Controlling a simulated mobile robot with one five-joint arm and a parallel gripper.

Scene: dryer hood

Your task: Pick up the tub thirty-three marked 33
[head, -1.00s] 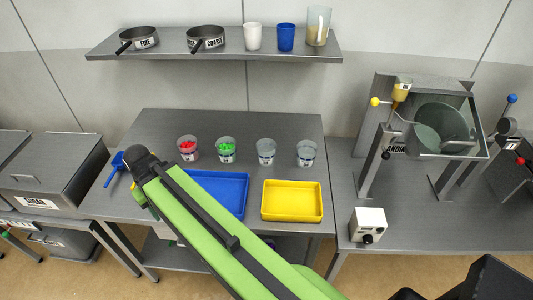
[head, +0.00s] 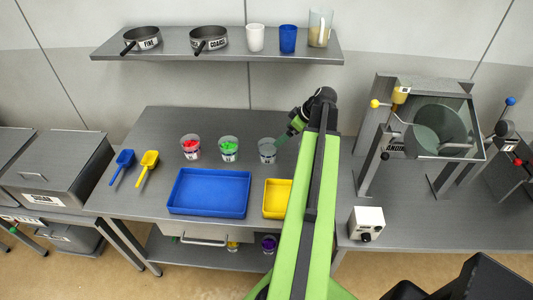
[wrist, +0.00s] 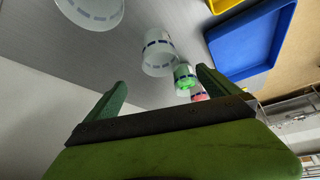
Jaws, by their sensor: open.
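Several clear tubs stand in a row on the table. One holds red pieces (head: 191,149), one holds green pieces (head: 229,151), and a third looks empty (head: 267,152). A fourth tub is hidden behind my arm in the head view, but a near tub (wrist: 92,12) shows in the wrist view. The labels are too small to read, so I cannot tell which is 33. My gripper (head: 284,138) is just right of the third tub's rim. In the wrist view my gripper (wrist: 162,95) is open and empty, with the third tub (wrist: 158,60) beyond its fingers.
A blue tray (head: 208,193) and a yellow tray (head: 276,199) lie in front of the tubs. A blue scoop (head: 122,165) and a yellow scoop (head: 147,166) lie at left. A shelf (head: 220,50) with pans and cups hangs above. A machine (head: 430,125) stands at right.

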